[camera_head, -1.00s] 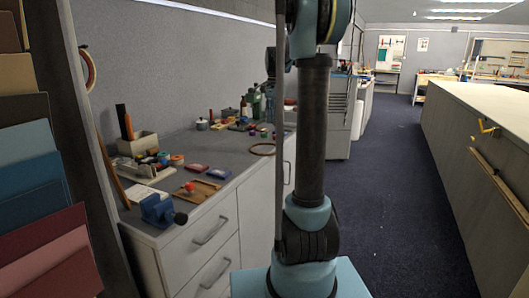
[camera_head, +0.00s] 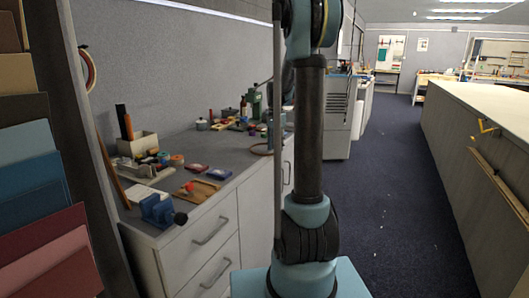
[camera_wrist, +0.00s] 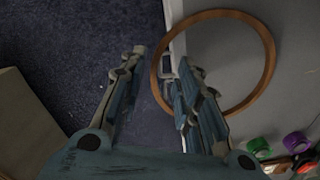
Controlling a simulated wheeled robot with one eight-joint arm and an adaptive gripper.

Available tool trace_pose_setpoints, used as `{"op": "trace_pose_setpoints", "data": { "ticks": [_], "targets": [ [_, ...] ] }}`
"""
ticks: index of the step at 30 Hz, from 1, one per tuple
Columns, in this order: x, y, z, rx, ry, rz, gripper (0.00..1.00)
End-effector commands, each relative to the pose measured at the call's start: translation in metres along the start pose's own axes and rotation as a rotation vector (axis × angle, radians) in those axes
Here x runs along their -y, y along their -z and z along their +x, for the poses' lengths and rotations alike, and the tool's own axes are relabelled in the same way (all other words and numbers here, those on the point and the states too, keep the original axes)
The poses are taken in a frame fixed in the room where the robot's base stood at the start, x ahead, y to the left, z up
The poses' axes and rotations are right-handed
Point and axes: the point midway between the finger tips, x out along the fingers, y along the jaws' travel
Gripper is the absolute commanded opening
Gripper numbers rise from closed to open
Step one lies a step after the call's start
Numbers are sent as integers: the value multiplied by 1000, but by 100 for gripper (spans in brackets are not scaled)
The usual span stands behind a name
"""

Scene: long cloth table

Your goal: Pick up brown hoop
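The brown hoop (camera_wrist: 270,58) lies flat near the edge of the grey counter, and its left part sticks out past that edge over the floor. It also shows in the head view (camera_head: 257,150), partly hidden behind my arm. My gripper (camera_wrist: 163,62) is open and empty, with its fingers pointing at the hoop. In the wrist view, the hoop's left rim passes between the two fingertips: the right finger overlaps the inside of the ring, the left finger is outside it. I cannot tell how far above the hoop the fingertips are.
Green and purple tape rolls (camera_wrist: 259,146) lie on the counter to the right of my gripper. Bottles (camera_head: 256,104), a blue vise (camera_head: 157,210) and small boxes (camera_head: 192,168) also stand on the counter (camera_head: 232,153).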

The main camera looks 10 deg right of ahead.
Motion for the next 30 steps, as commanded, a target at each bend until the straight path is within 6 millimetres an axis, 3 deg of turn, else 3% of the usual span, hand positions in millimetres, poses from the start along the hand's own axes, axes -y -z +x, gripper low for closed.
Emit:
{"op": "trace_pose_setpoints", "data": {
  "ticks": [6,20,24,30],
  "targets": [
    [0,0,15,0,0,0,30],
    [0,0,16,0,0,0,30],
    [0,0,16,0,0,0,1],
    [0,0,16,0,0,0,0]
  ]
}}
